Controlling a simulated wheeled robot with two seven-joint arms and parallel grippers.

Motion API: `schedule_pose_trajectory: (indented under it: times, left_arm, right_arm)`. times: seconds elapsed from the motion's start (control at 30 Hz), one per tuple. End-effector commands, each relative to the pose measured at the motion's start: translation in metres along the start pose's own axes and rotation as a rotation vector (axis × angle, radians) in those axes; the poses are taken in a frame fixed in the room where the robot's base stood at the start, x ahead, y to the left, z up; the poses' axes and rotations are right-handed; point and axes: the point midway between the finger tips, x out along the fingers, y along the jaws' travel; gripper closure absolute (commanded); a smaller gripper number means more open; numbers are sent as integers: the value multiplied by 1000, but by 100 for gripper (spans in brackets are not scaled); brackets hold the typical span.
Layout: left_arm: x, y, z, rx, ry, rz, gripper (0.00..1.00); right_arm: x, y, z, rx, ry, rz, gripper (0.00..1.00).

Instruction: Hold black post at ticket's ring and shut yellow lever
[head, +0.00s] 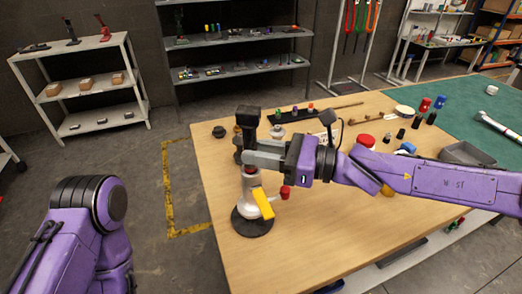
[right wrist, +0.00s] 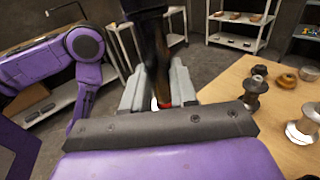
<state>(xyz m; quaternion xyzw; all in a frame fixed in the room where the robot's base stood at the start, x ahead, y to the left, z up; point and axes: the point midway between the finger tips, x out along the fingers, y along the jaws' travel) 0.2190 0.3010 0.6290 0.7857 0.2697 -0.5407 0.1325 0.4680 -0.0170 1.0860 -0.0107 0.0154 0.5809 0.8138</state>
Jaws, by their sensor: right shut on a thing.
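The black post (head: 247,117) stands upright over a silver clamp on a round black base (head: 252,224) near the table's left front edge. My right gripper (head: 250,157) reaches in from the right and is shut on the post. The post also shows between the fingers in the right wrist view (right wrist: 160,50), with a red band low by the fingertips (right wrist: 163,104). The yellow lever (head: 263,203) slants down from the clamp, below the gripper and apart from it. A ticket showing the ring height cannot be made out. My left gripper is out of view.
A red knob (head: 285,192) sticks out right of the clamp. Dark and metal fittings (head: 219,131) stand behind on the wooden table (head: 320,235). A grey tray (head: 466,153) lies at the right. The table's front middle is clear.

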Motion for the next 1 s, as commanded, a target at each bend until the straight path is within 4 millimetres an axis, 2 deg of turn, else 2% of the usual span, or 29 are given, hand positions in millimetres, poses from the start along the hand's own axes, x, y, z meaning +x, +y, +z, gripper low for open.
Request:
schedule_pose_trajectory:
  times: [0.73,0.77,0.83,0.87,1.0]
  left_arm:
    - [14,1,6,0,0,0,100]
    - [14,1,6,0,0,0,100]
    - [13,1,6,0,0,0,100]
    - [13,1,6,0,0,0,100]
    - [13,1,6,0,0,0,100]
  right_arm:
    - [1,0,-17,1,-1,0,100]
    - [1,0,-17,0,-1,0,70]
    - [1,0,-16,0,-1,0,47]
    - [1,0,-16,0,-1,0,43]
    - [1,0,-16,0,-1,0,43]
